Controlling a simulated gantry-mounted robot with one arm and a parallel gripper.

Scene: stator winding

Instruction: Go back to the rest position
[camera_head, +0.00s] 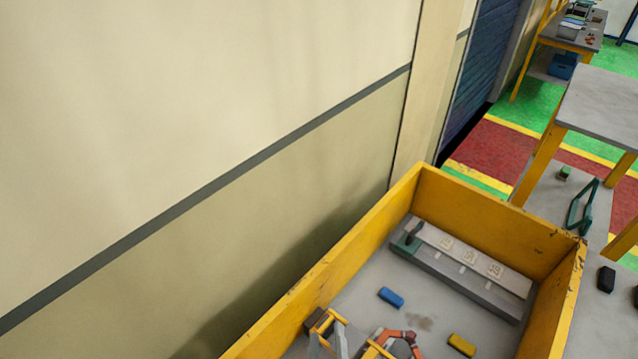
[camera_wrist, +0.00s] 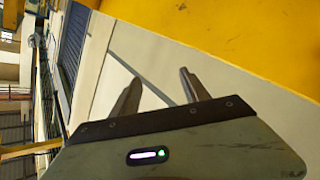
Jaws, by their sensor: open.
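My gripper (camera_wrist: 158,92) shows in the wrist view. Its two grey fingers stand apart with nothing between them. Behind the fingers are a pale wall and a yellow surface (camera_wrist: 240,35) at the upper right. In the head view I cannot make out my gripper with certainty.
A yellow-walled bin (camera_head: 478,220) stands beside the beige wall (camera_head: 200,90). Inside it lie a grey fixture (camera_head: 465,270), a blue block (camera_head: 391,297), a yellow block (camera_head: 461,345) and an orange curved part (camera_head: 405,336). A grey-topped table (camera_head: 605,105) stands at the right.

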